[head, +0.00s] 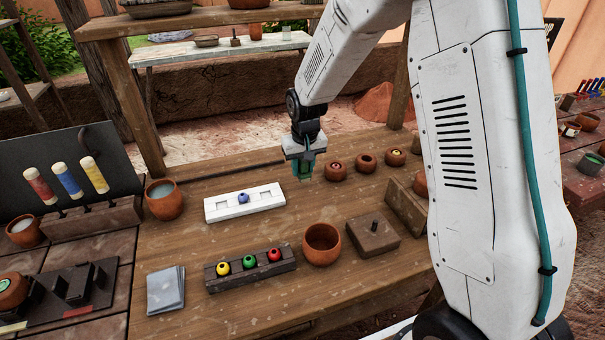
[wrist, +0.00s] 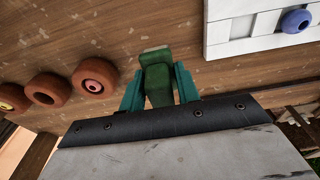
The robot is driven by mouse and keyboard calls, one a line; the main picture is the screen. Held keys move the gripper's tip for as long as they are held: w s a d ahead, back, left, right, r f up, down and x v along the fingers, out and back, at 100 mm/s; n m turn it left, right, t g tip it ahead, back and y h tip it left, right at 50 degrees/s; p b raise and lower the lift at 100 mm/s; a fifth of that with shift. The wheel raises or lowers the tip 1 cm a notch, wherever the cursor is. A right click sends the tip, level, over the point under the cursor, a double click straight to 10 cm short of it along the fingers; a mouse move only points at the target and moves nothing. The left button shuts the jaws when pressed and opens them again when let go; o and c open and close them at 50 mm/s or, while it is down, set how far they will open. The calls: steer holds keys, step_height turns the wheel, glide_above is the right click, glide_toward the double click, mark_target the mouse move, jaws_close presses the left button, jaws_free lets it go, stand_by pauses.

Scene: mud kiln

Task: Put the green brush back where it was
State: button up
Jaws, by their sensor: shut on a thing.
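My gripper (head: 304,172) is shut on the green brush (wrist: 157,82), which shows as a dark green handle with a paler green end between the teal fingers in the wrist view. In the head view only a small green part of it shows below the fingers, above the far part of the wooden table. A dark wooden rack (head: 93,219) at the left has a red brush (head: 40,186), a blue brush (head: 69,181) and a yellow brush (head: 95,175) leaning above it. Their lower ends are thin and dark.
A white board (head: 218,210) with a blue ball is left of my gripper; small clay rings (head: 336,171) are right. A clay pot (head: 164,199) stands beside the rack. A dark tray (head: 290,262) with coloured balls, a clay cup (head: 321,244) and a wooden block (head: 372,238) are nearer.

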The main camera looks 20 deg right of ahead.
mark_target(302, 173)
steer(key=shift+w+d, duration=0.2)
steer(key=shift+w, duration=0.45)
steer(key=shift+s+f, duration=0.1)
steer(key=shift+f, duration=1.65)
steer(key=shift+f, duration=0.2)
steer(key=o, duration=1)
steer(key=shift+r, duration=0.15)
